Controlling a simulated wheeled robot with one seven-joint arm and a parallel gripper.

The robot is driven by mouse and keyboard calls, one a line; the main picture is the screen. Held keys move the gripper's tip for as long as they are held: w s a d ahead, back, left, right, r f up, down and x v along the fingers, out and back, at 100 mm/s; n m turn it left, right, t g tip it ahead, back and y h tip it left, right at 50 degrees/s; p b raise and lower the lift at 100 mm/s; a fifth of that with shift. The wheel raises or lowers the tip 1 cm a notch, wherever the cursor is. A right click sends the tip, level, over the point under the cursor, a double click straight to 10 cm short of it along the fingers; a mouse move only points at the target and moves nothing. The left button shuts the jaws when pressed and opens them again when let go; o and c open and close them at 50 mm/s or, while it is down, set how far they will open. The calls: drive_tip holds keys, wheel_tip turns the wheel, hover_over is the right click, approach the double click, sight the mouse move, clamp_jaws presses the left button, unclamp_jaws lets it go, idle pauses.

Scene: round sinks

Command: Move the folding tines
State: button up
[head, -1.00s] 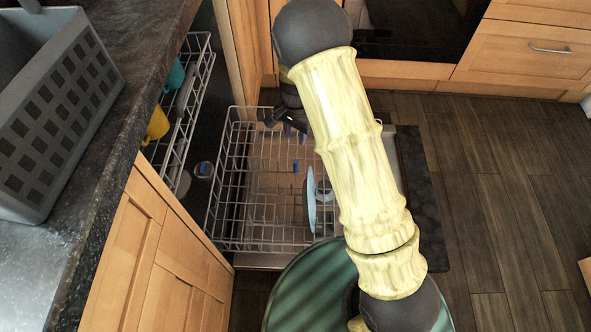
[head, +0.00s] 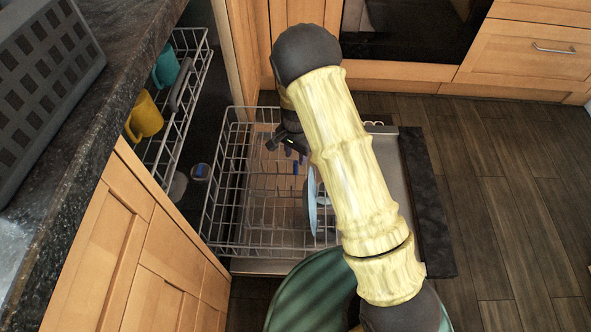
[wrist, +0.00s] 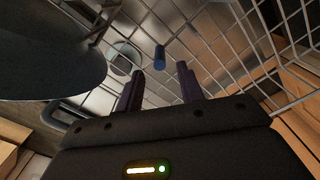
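The white wire lower rack (head: 222,180) is pulled out over the open dishwasher door. It also shows in the wrist view (wrist: 235,50). I cannot clearly tell the folding tines from the other wires. A pale blue plate (head: 312,205) stands on edge in the rack beside my arm; a large dark disc, probably this plate, fills the upper left of the wrist view (wrist: 45,75). My gripper (head: 300,158) is over the far part of the rack, partly hidden by my arm. In the wrist view its two dark fingers (wrist: 160,85) are apart, with nothing held between them.
A small blue piece (wrist: 160,58) lies beyond the fingertips. The upper rack (head: 190,95) at left holds a yellow cup (head: 144,117) and a teal cup (head: 165,68). The counter (head: 115,90) and a grey basket (head: 45,80) are at left. Floor (head: 510,180) at right is clear.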

sight(295, 167)
wheel_tip(295, 167, down, 7)
drive_tip(key=b, duration=0.2)
drive_tip(key=shift+b, duration=0.4)
drive_tip(key=shift+r, duration=0.1)
clamp_jaws()
